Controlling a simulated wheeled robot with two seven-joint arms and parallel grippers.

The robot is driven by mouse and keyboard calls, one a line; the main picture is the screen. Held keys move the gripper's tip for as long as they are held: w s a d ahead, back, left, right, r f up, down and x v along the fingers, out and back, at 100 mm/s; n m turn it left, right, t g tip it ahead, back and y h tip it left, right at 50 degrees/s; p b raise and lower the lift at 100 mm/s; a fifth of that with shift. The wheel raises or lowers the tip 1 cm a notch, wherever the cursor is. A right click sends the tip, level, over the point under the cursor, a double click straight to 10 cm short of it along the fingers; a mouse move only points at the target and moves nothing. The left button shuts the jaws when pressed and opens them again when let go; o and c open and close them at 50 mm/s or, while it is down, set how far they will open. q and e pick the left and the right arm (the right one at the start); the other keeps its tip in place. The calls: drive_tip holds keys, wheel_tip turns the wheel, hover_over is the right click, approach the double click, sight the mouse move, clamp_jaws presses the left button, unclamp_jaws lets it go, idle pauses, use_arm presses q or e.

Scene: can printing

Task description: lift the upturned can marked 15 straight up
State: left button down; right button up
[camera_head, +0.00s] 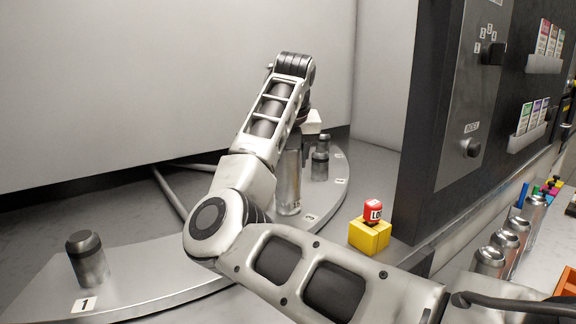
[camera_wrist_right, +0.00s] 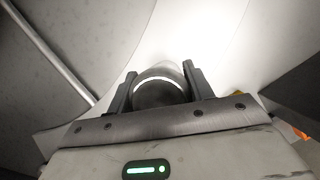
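The can marked 15 (camera_head: 288,182) is a tall silver cylinder upright at the curved grey platform (camera_head: 170,280) in the head view. Its upper part is partly hidden by my right arm, and I cannot tell whether its base touches the platform. My right gripper (camera_wrist_right: 159,72) has one dark finger on each side of a round can (camera_wrist_right: 160,84) in the right wrist view, with no clear gap. In the head view the gripper is mostly hidden behind my arm, near the can's top. My left gripper is in neither view.
Several silver cans (camera_head: 490,262) line the right counter.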

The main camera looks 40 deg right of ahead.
wheel_tip(320, 180, up, 10)
idle(0.7)
idle(0.4)
